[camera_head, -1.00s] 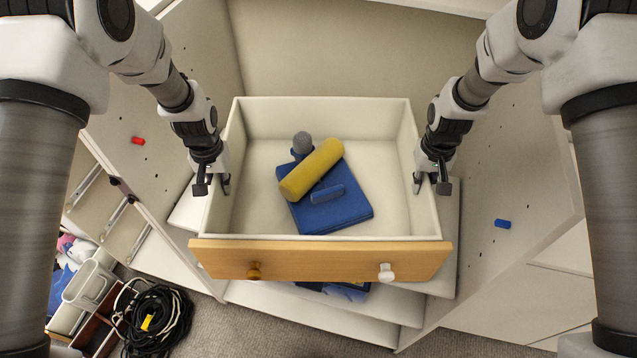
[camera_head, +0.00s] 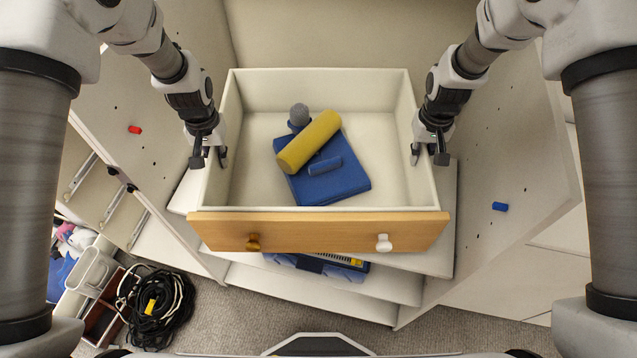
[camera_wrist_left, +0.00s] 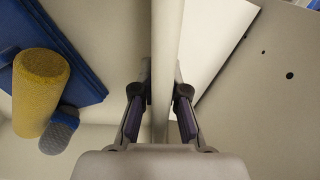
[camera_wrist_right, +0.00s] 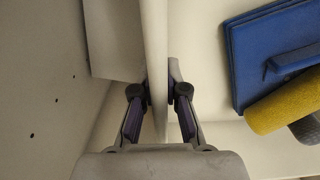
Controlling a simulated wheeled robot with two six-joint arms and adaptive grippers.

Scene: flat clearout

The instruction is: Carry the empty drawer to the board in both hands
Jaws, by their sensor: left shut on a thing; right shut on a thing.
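The drawer (camera_head: 320,232) has a wooden front with one brown and one white knob and pale walls. It is not empty: a blue flat case (camera_head: 335,183), a yellow roller (camera_head: 308,142) and a grey-ended blue item (camera_head: 299,115) lie inside. My left gripper (camera_head: 209,158) is shut on the drawer's left wall, with the wall between its fingers in the left wrist view (camera_wrist_left: 160,100). My right gripper (camera_head: 428,155) is shut on the right wall, also seen in the right wrist view (camera_wrist_right: 158,100). No board is identifiable.
Pale cabinet side panels (camera_head: 500,170) flank the drawer, with shelves (camera_head: 330,290) below and a blue item (camera_head: 325,266) on one. Coiled black cable (camera_head: 158,308) and bins lie on the carpet at lower left.

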